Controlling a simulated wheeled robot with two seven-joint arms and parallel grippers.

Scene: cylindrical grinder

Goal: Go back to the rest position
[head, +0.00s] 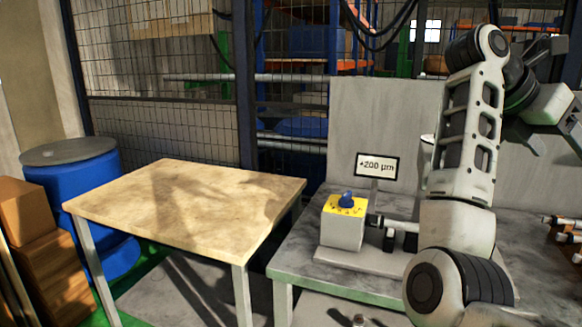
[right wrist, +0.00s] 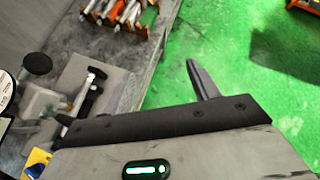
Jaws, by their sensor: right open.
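My right arm rises at the right of the head view, with its gripper (head: 552,132) held up near the right edge, well above the bench. In the right wrist view the gripper (right wrist: 135,100) is open, and one dark finger stands out clearly over the green floor. Nothing shows between the fingers. My left gripper is in neither view. The grey block with a yellow top and blue knob (head: 344,222) stands on the grey bench (head: 290,262), apart from the gripper. A sign reading "+200 µm" (head: 377,166) stands behind it.
A wooden table (head: 185,205) stands empty at the left. Beyond it are a blue drum (head: 80,195) and brown boxes (head: 40,245). A mesh fence (head: 160,90) closes off the back. Orange-handled items (right wrist: 125,12) lie at the bench's edge; green floor (right wrist: 240,60) is free beside it.

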